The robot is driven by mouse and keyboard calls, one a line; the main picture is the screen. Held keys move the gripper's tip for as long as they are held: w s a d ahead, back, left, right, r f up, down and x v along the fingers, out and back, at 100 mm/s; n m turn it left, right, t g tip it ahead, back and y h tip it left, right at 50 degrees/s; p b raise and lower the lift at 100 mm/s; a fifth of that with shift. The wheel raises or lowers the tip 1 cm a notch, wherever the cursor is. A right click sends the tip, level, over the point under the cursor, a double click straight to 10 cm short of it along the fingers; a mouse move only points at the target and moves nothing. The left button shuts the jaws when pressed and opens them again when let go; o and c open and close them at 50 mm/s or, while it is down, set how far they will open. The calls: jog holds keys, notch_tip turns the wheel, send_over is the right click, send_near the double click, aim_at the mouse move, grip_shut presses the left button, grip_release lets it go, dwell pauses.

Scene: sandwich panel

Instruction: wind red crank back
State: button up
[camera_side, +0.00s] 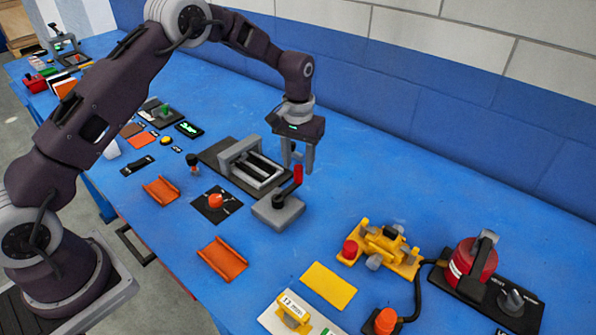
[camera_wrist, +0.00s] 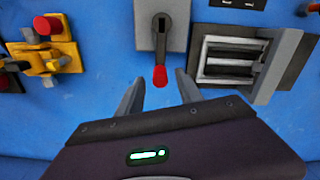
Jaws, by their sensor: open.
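The crank has a grey block base (camera_side: 278,212), a black arm and an upright red handle (camera_side: 298,174). In the wrist view, the base (camera_wrist: 150,33) is at top centre, the black arm points toward my gripper, and the red handle (camera_wrist: 160,77) is at its near end. My gripper (camera_side: 297,168) is open and points down over the crank. In the wrist view, its fingertips lie on either side of the red handle, with blue gaps on both sides. How deep the handle sits between the fingers is hard to tell.
A grey framed fixture on a dark plate (camera_side: 207,157) stands close beside the crank. A yellow valve-like device (camera_side: 390,250) and a red round device (camera_side: 470,262) stand to the right. Orange trays (camera_side: 222,259) lie in front. Blue table is clear behind the crank.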

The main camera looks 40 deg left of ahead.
aim_at(298, 167)
notch_tip(298, 167, down, 4)
jog(key=shift+r, duration=0.25)
jog(key=shift+c, duration=0.4)
grip_shut()
jog(key=shift+r, duration=0.1)
dwell(0.8)
